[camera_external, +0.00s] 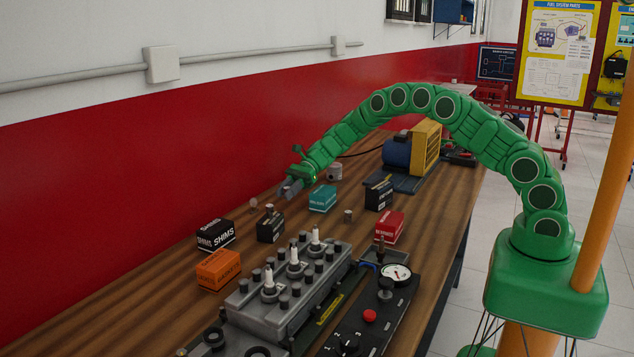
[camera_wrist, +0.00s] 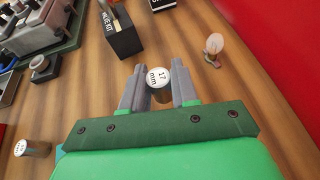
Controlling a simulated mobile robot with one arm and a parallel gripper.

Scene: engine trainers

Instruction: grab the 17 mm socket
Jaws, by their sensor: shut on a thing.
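The 17 mm socket (camera_wrist: 158,77) is a small metal cylinder with a white top marked "17 mm". In the wrist view it stands between the two grey fingers of my gripper (camera_wrist: 158,90), which are shut on it near their tips. In the external view my gripper (camera_external: 289,188) is low over the far left part of the bench, and I cannot make out the socket there. I cannot tell whether the socket is clear of the wood. A second socket (camera_wrist: 33,148) stands at the lower left of the wrist view; its marking is too small to read.
A black valve kit box (camera_wrist: 124,36) and a small bulb (camera_wrist: 213,46) stand near the gripper. A teal box (camera_external: 322,199), a shims box (camera_external: 216,235), an orange box (camera_external: 218,270) and a cylinder head (camera_external: 245,300) share the bench. The red wall (camera_external: 130,190) runs along its left.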

